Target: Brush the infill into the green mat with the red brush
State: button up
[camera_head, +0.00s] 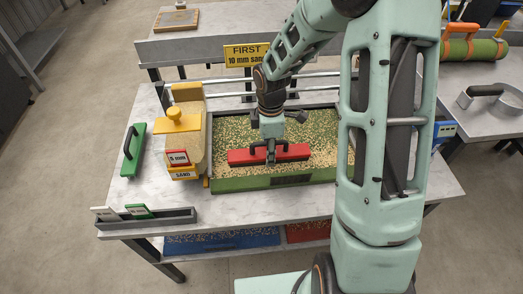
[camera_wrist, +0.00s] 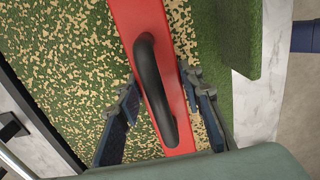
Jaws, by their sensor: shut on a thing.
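The green mat (camera_head: 238,130) lies in a grey-rimmed tray on the table, with tan infill (camera_wrist: 60,65) scattered over it in patches. The infill looks denser near the front and left of the mat. The red brush (camera_head: 241,157) lies across the front half of the mat, its long side running left to right. My gripper (camera_head: 270,147) reaches down from above and is shut on the brush's black handle. In the wrist view, the fingers (camera_wrist: 160,86) stand on both sides of the handle over the red brush body (camera_wrist: 135,20). The brush's underside is hidden.
A yellow sand hopper (camera_head: 184,122) stands at the mat's left edge, with a green-bodied, black-handled tool (camera_head: 133,150) beyond it. A grey rack (camera_head: 150,221) with small tags lies front left. A yellow sign (camera_head: 246,55) stands behind. A green roll (camera_head: 470,49) is on the right table.

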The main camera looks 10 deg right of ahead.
aim_at(301, 149)
jog(key=shift+d+p, duration=1.95)
jog(key=shift+d, duration=4.5)
jog(key=shift+a, duration=1.7)
jog(key=shift+d+p, duration=0.4)
jog(key=shift+d, duration=1.3)
jog(key=shift+a, duration=0.1)
